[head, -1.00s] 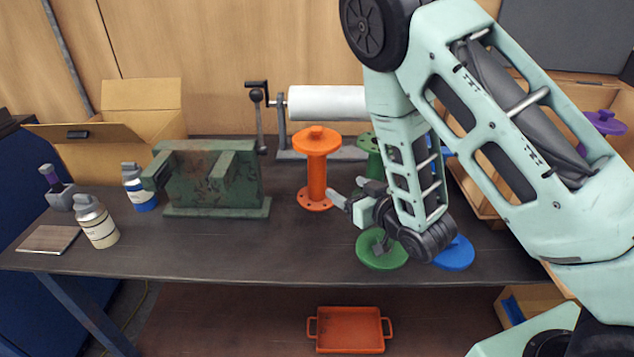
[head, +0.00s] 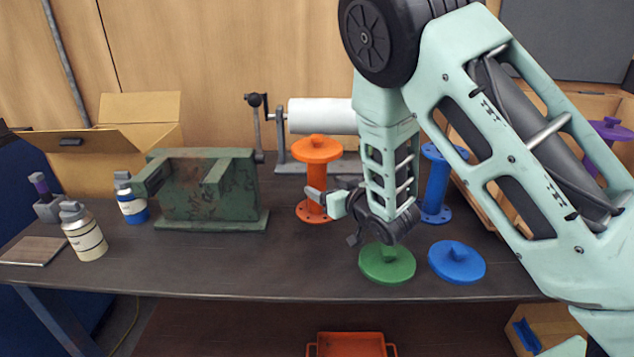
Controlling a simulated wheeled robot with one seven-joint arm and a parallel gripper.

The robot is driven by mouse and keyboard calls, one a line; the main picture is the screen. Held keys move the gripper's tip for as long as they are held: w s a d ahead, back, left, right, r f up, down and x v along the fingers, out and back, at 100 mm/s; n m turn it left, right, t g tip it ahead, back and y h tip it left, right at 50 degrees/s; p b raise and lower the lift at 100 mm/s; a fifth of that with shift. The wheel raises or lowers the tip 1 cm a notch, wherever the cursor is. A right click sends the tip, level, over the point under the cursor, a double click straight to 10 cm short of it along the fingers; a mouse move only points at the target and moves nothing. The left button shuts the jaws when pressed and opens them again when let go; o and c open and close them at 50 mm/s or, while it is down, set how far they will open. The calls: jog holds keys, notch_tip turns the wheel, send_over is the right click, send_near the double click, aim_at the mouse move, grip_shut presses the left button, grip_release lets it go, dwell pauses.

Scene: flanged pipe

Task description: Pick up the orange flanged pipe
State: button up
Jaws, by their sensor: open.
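The orange flanged pipe (head: 317,152) stands upright on the dark workbench, with a wide flange at its top and another at its base. My gripper (head: 331,215) is open and empty, just right of the pipe's lower half. One pale fingertip overlaps the pipe's lower stem in the picture and hides part of it and of the base flange. I cannot tell whether it touches the pipe. The other finger is mostly hidden under my wrist.
A green lid-like disc (head: 387,266) and a blue one (head: 456,264) lie near the front edge. A blue flanged pipe (head: 436,185) stands behind my arm. A green metal fixture (head: 208,190) stands left. A white roller (head: 322,115) is behind. The bench (head: 270,265) is clear at front centre.

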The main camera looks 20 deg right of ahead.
aim_at(313, 181)
jog(key=shift+f+x, duration=0.2)
jog(key=shift+x, duration=3.15)
jog(key=shift+s+a, duration=0.1)
jog(key=c, duration=1.3)
jog(key=shift+r, duration=0.1)
grip_shut()
